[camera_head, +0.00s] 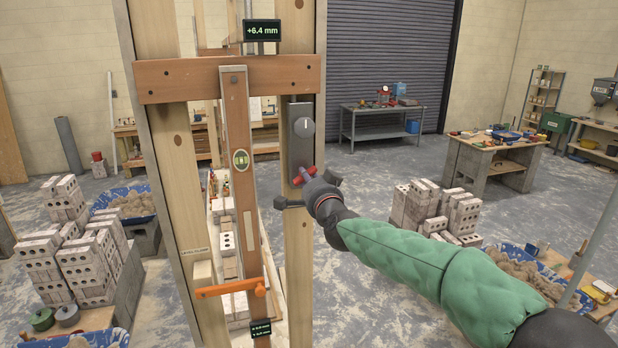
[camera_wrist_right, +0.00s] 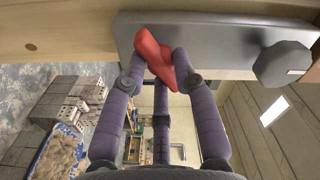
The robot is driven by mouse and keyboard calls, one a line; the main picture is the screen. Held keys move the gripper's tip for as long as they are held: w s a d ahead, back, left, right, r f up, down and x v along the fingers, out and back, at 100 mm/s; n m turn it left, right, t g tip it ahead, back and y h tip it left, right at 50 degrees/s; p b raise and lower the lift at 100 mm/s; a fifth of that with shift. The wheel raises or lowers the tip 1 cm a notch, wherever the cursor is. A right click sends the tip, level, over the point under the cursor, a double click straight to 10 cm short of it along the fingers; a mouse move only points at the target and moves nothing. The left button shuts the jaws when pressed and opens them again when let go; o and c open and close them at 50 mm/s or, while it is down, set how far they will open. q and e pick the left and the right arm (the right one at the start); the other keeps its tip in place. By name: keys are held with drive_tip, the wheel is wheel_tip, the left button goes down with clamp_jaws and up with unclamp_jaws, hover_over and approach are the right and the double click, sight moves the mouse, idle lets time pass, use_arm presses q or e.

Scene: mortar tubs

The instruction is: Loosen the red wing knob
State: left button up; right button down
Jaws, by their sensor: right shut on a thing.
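The red wing knob (camera_head: 304,174) sits low on a grey metal plate (camera_head: 299,147) fixed to the right wooden post. It also shows in the right wrist view (camera_wrist_right: 153,56), tilted across the plate. My right gripper (camera_head: 308,180) reaches in from the right and is shut on the wing knob; in the wrist view its dark fingers (camera_wrist_right: 157,68) stand on either side of the red wing. A grey round knob (camera_head: 303,127) is higher on the same plate. My left gripper is in neither view.
A spirit level (camera_head: 240,160) hangs upright between the posts. A display (camera_head: 262,30) reads +6.4 mm. An orange clamp bar (camera_head: 228,288) crosses the frame lower down. Brick stacks (camera_head: 436,207) stand behind my right arm. Open floor lies beyond.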

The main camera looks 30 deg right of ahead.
drive_tip(key=n+p, duration=0.1)
drive_tip(key=n, duration=0.3)
drive_tip(key=r+n+p, duration=0.1)
drive_tip(key=n+p, duration=0.1)
drive_tip(key=n, duration=0.2)
drive_tip(key=shift+d+r+n, duration=0.1)
drive_tip(key=shift+r+n, duration=0.1)
drive_tip(key=shift+n, duration=0.2)
drive_tip(key=shift+f+n+p, duration=0.1)
drive_tip(key=shift+n+p, duration=0.45)
drive_tip(key=shift+n, duration=0.65)
drive_tip(key=c, duration=1.1)
unclamp_jaws()
drive_tip(key=shift+n, duration=0.3)
drive_tip(key=shift+o, duration=0.2)
drive_tip(key=shift+a+f, duration=0.15)
drive_tip(key=shift+a, duration=0.05)
drive_tip(key=shift+a+f, duration=0.1)
drive_tip(key=shift+a, duration=0.05)
drive_tip(key=shift+f, duration=0.1)
